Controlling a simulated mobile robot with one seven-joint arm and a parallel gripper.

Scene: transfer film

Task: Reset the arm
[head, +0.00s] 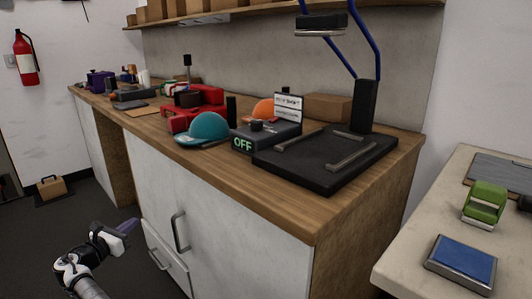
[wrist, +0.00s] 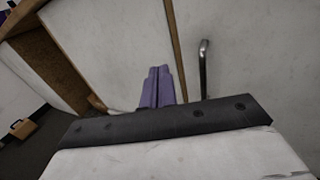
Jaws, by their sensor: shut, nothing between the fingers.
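My gripper (head: 128,226) is at the lower left of the head view, in front of the white cabinet and below the wooden counter's top. Its purple fingers also show in the wrist view (wrist: 157,88), pressed together with nothing between them. The arm is bent low near the floor, and part of it is cut off by the bottom edge of the head view. In the wrist view the fingers point toward the white cabinet front (wrist: 235,60), left of a metal handle (wrist: 204,68). I cannot tell the exact gap to the cabinet.
The wooden counter (head: 290,209) holds a black machine base (head: 290,160), a teal dome (head: 208,127) and a red object (head: 195,110). A pale table (head: 405,262) at right holds a green stamp (head: 484,203) and a blue pad (head: 462,262). A cardboard box (head: 52,187) stands on the floor.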

